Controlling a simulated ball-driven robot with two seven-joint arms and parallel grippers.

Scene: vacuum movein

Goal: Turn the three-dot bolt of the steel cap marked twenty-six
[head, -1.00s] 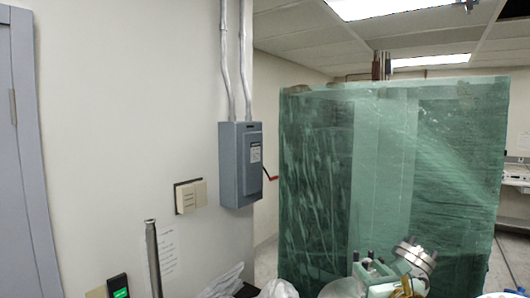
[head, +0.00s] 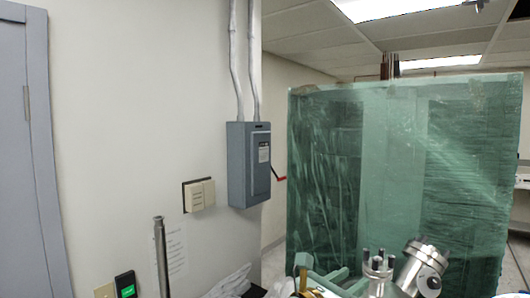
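At the bottom edge, right of centre, stands a shiny steel cylinder with a round flanged end (head: 422,268), tilted. Left of it is a steel piece with several upright dark-tipped bolts (head: 377,264). I can read no number and no dots on either, so I cannot tell which is the cap marked twenty-six. Pale green parts (head: 322,276) just left of the bolts look like my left gripper, cut off by the lower edge. It seems apart from the bolts, but whether its fingers are open or shut is unclear. My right gripper is not recognisable in view.
A tall green film-wrapped stack (head: 400,170) stands behind the steel parts. A grey electrical box (head: 248,165) with a red lever hangs on the wall. A metal post (head: 161,255) and a small green-lit device (head: 126,286) are at lower left. Crumpled clear plastic (head: 232,283) lies near the bottom.

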